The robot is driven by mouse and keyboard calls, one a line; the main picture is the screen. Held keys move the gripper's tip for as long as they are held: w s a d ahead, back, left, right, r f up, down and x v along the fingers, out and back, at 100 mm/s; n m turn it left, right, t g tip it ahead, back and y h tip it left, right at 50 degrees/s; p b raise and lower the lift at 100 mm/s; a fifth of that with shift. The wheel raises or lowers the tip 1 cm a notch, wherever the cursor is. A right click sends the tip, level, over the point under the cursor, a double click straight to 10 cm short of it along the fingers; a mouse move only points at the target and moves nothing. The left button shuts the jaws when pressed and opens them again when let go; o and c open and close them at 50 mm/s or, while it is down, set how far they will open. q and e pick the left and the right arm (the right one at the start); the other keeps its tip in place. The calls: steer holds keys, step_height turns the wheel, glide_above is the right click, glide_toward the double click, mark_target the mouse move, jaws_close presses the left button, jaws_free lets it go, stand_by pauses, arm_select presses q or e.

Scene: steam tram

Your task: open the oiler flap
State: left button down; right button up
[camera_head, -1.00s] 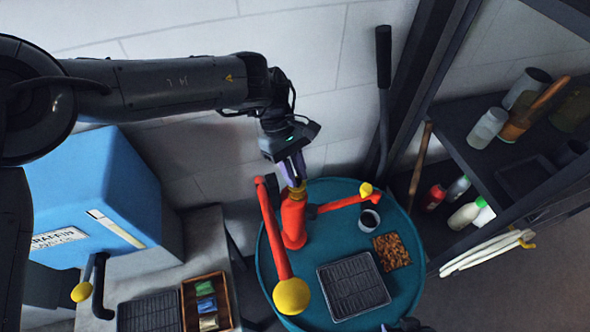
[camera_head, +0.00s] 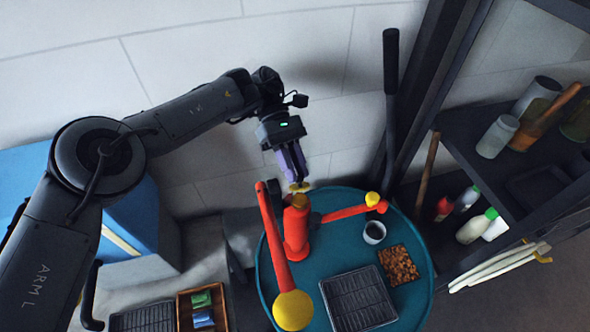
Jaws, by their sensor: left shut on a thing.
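My right gripper is not in view.
Two red levers with yellow knobs (camera_head: 293,310) (camera_head: 372,199) reach out from the post. The table also holds a cup (camera_head: 373,232), a black ribbed tray (camera_head: 358,300) and a brown patch (camera_head: 397,265). A tall black lever (camera_head: 390,85) and a shelf (camera_head: 470,170) with bottles stand at right.

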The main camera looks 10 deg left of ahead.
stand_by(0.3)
arm_select(q)
steer(key=c, duration=1)
jaws_free()
steer(key=shift+r, duration=0.5)
steer(key=shift+s+d+r+b, duration=0.75)
steer(key=shift+d+r, duration=0.9)
steer(key=shift+d, duration=0.15)
steer(key=shift+s+d+r+b, duration=0.65)
steer(key=shift+s+d+r, duration=0.15)
steer(key=shift+d+r, duration=0.95)
steer(key=shift+s+d+r+b, duration=0.75)
steer(key=shift+d+r, duration=0.85)
steer(key=shift+d, duration=0.2)
steer(key=shift+c, duration=0.5)
